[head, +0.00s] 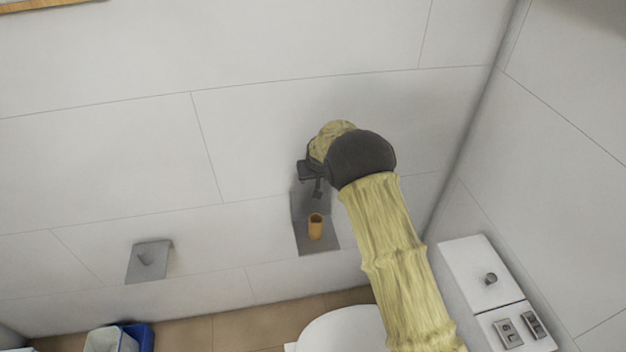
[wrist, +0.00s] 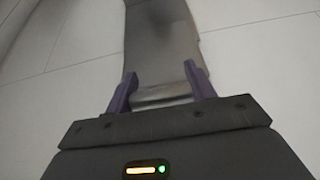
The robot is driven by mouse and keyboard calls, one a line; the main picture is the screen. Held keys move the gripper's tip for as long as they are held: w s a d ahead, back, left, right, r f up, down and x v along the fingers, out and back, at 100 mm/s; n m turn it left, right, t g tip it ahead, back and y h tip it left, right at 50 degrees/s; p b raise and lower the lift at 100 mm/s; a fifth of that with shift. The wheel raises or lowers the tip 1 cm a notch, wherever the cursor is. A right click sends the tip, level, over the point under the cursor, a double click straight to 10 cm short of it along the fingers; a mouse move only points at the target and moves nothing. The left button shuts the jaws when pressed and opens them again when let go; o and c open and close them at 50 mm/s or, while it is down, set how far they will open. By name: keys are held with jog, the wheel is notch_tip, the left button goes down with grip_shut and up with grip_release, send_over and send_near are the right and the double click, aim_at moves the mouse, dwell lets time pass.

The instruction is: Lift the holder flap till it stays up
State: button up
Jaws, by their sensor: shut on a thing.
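The grey metal holder (head: 319,244) is on the white tiled wall, just below my gripper in the head view. A small orange-brown tube (head: 315,228) shows on its lower part, not covered by the flap. The holder flap (wrist: 160,38) fills the upper middle of the wrist view as a smooth grey plate. My gripper (head: 317,188) is at the upper end of the holder. In the wrist view the purple fingers of my gripper (wrist: 161,80) stand on either side of the flap's near edge and are shut on it. My arm and wrist hide part of the holder's top.
A second grey holder (head: 148,262) hangs on the wall to the left. A toilet (head: 342,331) is below, a white panel with fittings (head: 482,274) is at lower right, and a bin (head: 110,340) is at lower left. The wall around my gripper is clear.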

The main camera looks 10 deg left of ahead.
jog(key=shift+w+a+r, duration=0.3)
jog(key=shift+w+a, duration=0.05)
jog(key=shift+w, duration=0.3)
jog(key=shift+w+a+r, duration=0.25)
jog(key=shift+w+a, duration=0.05)
jog(key=shift+w, duration=0.3)
jog(key=o, duration=1.4)
jog(key=shift+f, duration=0.2)
jog(key=shift+s, duration=0.1)
jog(key=b+v, duration=0.3)
jog(key=v, duration=1.4)
jog(key=shift+s+d+b, duration=0.15)
jog(key=shift+d+b, duration=0.05)
jog(key=shift+b, duration=0.15)
jog(key=shift+d, duration=0.1)
